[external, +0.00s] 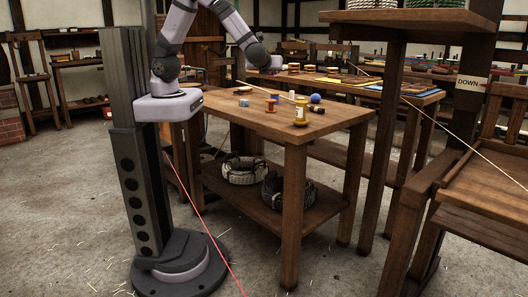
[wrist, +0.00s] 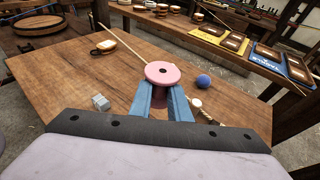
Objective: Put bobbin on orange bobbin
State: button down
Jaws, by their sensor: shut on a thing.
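In the wrist view, the two blue fingers of my gripper (wrist: 162,98) are shut on a pink bobbin (wrist: 162,73). The bobbin's round top flange and centre hole face the camera, and its lower part is between the fingers. In the external view, a reddish-orange bobbin (external: 271,106) stands upright on the wooden table. A small blue shape is just above it; I cannot tell what that is. I cannot make out a second bobbin under or beside the held one in the wrist view; my gripper covers that area.
A pale wound item (wrist: 196,103) is just right of my fingers. Bare wood lies at left.

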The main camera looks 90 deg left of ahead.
aim_at(271, 100)
jog(key=shift+f+b, duration=0.3)
jog(key=shift+f, duration=4.5)
jog(key=shift+f, duration=0.2)
jog(key=c, duration=1.7)
grip_release()
jog(key=shift+o, duration=0.2)
jog(key=shift+r, duration=0.1)
jog(key=shift+r, duration=0.15)
jog(key=v, duration=1.2)
jog(key=shift+b, duration=0.35)
